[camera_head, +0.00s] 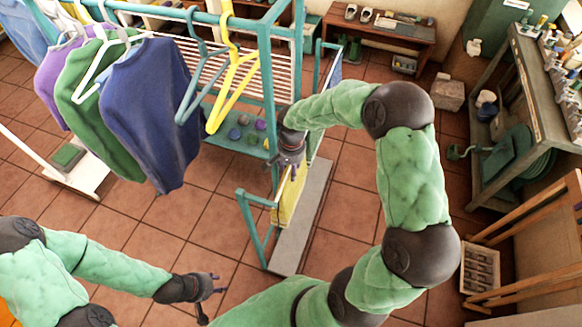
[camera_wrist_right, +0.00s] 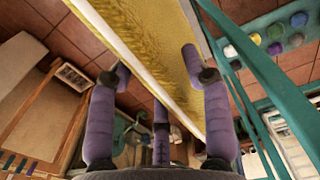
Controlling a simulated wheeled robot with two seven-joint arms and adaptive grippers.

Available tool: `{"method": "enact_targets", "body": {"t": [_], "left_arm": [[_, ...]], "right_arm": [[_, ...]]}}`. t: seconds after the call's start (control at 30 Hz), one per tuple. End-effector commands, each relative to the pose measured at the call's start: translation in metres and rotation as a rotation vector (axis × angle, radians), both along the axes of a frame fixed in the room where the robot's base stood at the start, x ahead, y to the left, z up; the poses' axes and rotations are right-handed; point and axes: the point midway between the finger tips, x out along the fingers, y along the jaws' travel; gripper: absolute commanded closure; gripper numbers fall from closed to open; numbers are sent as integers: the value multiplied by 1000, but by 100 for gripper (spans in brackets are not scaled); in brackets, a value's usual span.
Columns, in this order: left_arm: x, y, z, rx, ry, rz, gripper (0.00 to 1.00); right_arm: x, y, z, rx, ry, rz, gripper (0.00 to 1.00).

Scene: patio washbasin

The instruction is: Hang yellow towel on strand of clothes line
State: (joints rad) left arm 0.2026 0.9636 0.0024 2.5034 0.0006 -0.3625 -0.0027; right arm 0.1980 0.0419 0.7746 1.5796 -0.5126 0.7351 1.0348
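The yellow towel (camera_head: 289,198) hangs at a low teal rack (camera_head: 247,225) with a grey base, right of the clothes frame. My right gripper (camera_head: 284,170) is at the top of the towel, pointing down. In the right wrist view the towel (camera_wrist_right: 140,35) runs diagonally between its purple fingers (camera_wrist_right: 157,72). These fingers are spread apart, and I see no firm grip on the cloth. My left gripper (camera_head: 212,293) is open and empty at lower centre-left, away from the towel. The strand that carries the towel is mostly hidden.
A teal clothes frame (camera_head: 264,80) stands at upper left with purple, green and blue shirts (camera_head: 155,110) and a yellow hanger (camera_head: 232,85). A workbench (camera_head: 535,90) stands at right and a wooden bench (camera_head: 385,35) at the back. Tiled floor is clear at lower left centre.

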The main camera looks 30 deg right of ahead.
Motion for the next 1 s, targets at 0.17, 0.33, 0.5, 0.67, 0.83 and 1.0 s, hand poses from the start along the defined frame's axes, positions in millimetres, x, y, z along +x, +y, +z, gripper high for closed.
{"method": "enact_targets", "body": {"t": [0.17,0.33,0.5,0.67,0.83,1.0], "left_arm": [[0,0,0,0,0,0,60],[0,0,0,0,0,0,60],[0,0,10,0,0,0,60],[0,0,21,0,0,0,60],[0,0,32,0,0,0,60],[0,0,43,0,0,0,60]], "right_arm": [[0,1,0,2,-1,1,100],[1,2,0,3,-3,2,100],[1,2,15,3,-4,3,100],[3,2,33,2,-10,3,100],[4,1,52,2,-13,2,100],[5,1,70,2,-18,2,100]]}}
